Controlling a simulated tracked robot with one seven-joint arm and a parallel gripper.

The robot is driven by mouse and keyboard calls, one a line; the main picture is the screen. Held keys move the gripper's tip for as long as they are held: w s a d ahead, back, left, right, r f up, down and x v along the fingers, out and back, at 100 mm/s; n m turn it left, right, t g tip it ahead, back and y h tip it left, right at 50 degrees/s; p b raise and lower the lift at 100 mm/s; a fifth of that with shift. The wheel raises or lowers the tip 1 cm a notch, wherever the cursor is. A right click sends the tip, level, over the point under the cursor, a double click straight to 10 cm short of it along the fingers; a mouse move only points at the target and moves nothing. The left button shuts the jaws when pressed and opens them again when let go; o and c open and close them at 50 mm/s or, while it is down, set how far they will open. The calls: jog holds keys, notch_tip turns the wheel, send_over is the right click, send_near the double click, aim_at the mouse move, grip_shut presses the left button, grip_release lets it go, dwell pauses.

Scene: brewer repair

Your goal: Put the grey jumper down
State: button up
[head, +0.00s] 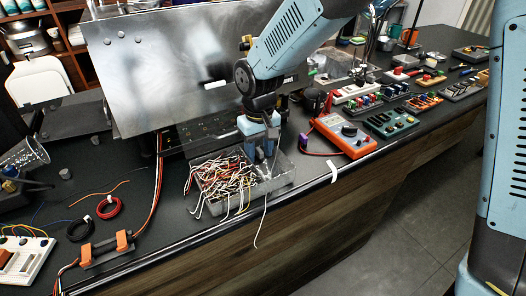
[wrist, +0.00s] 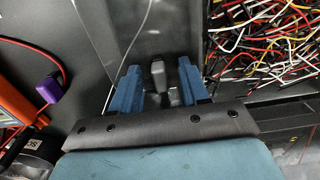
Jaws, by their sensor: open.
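The grey jumper (head: 263,218) is a thin pale lead that hangs over the front of the parts tray (head: 284,184), past the bench edge. In the wrist view its thin lead (wrist: 140,40) curves up from beside the fingers. My gripper (head: 263,154) points down over the right compartment of the tray. In the wrist view my gripper (wrist: 158,82) has its two blue fingers apart. Small dark grey pieces show between them, and I cannot tell whether these are the jumper's ends. The tray's left compartment holds a heap of coloured jumpers (head: 222,180), also in the wrist view (wrist: 262,40).
An orange multimeter (head: 342,135) lies right of the tray. A metal panel (head: 180,72) stands behind it. Coils of wire (head: 107,207) and a breadboard (head: 25,258) lie at left. Boards and tools fill the bench's right side.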

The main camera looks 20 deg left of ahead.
aim_at(260, 149)
notch_tip(260, 149, up, 12)
dwell(0.5)
jog(key=w+d+r+m+t, duration=0.1)
jog(key=d+r+m, duration=0.15)
jog(key=d, duration=0.55)
jog(key=w+d+r+m+t+y, duration=0.1)
jog(key=d+r, duration=0.2)
jog(key=d, duration=0.5)
jog(key=w+d+r+m, duration=0.1)
jog(key=w+d+r, duration=0.15)
jog(key=d, duration=0.45)
jog(key=s+d+m+t, duration=0.1)
jog(key=s+d, duration=0.2)
jog(key=d, duration=0.4)
jog(key=s+d+r+m+t, duration=0.1)
jog(key=s+d+m, duration=0.1)
jog(key=s+d, duration=0.2)
jog(key=s+d+m+t+h, duration=0.1)
jog(key=s+d, duration=0.3)
jog(key=d, duration=0.6)
jog(key=shift+s+r+m+t, duration=0.15)
jog(key=shift+m+t, duration=0.15)
jog(key=shift+m, duration=0.45)
